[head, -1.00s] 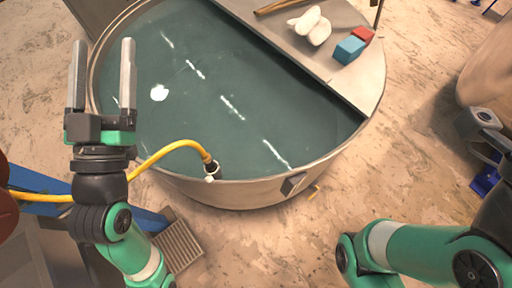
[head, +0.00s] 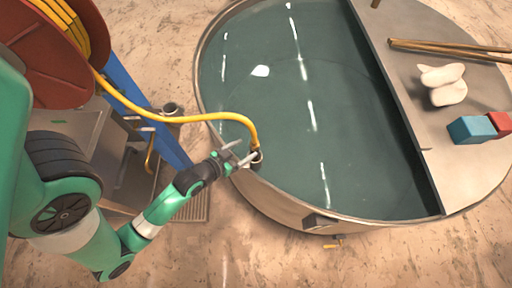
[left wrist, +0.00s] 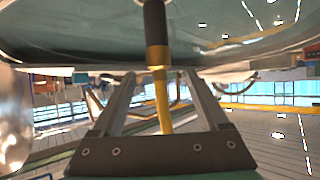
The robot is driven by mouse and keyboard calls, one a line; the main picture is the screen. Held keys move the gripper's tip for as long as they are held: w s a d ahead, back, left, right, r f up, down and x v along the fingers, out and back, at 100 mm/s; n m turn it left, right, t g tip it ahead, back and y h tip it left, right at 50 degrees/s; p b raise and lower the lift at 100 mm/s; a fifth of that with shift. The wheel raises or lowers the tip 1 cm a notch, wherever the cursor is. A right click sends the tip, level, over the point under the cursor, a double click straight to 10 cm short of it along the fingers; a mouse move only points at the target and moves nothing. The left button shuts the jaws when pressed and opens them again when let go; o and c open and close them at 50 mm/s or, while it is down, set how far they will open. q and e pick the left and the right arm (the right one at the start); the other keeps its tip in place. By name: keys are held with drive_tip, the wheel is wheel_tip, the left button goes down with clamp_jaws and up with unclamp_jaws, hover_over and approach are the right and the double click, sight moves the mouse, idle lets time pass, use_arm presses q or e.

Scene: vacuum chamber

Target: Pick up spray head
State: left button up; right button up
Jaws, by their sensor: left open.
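The spray head (head: 257,157) is a small dark fitting at the end of the yellow hose, at the near left rim of the round tank. My left gripper (head: 243,152) is open at the rim, its fingers pointing right toward the spray head. In the left wrist view the spray head (left wrist: 156,28) shows as a black cylinder with a brass collar, upright, and the yellow hose runs down between the spread fingers (left wrist: 160,78). Whether either finger touches it I cannot tell. My right gripper is not in view.
The metal tank (head: 285,208) holds dark green liquid. Its right-hand shelf (head: 440,170) carries white lumps (head: 444,85), a blue block (head: 471,130), a red block (head: 501,123) and brown rods (head: 440,46). A red hose reel (head: 45,60) stands at upper left.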

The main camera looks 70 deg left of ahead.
use_arm(q)
drive_tip(key=x, duration=0.9)
drive_tip(key=shift+w+f, duration=0.2)
clamp_jaws()
drive_tip(key=shift+r, duration=0.1)
idle(1.0)
